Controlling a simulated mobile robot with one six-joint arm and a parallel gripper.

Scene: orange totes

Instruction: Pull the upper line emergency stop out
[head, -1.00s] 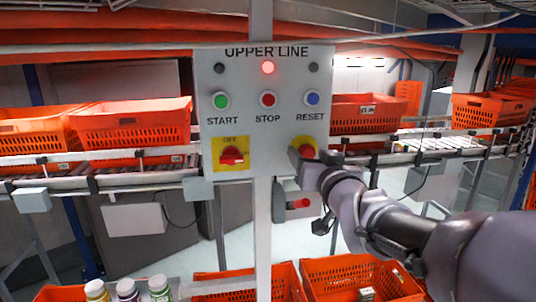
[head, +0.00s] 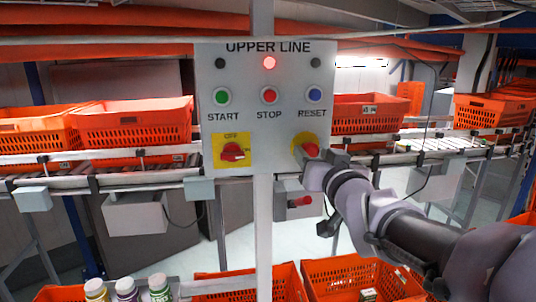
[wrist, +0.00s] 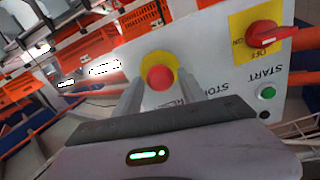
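The upper line emergency stop is a red mushroom button (head: 311,149) on a yellow plate, low on the right of the grey UPPER LINE panel (head: 240,115). In the wrist view the red button (wrist: 161,77) shows between and beyond my two fingers. My gripper (head: 328,165) is just right of and below the button in the head view. In the wrist view my gripper (wrist: 160,92) is open, with a clear gap between the fingers and nothing held. I cannot tell how far the button stands out from the panel.
The panel carries green START (head: 221,96), red STOP (head: 269,96) and blue RESET (head: 314,95) buttons, a red rotary switch (head: 232,152) and a lit red lamp (head: 269,63). Orange totes (head: 135,122) stand on the conveyor behind. A grey box with a red knob (head: 301,201) is below.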

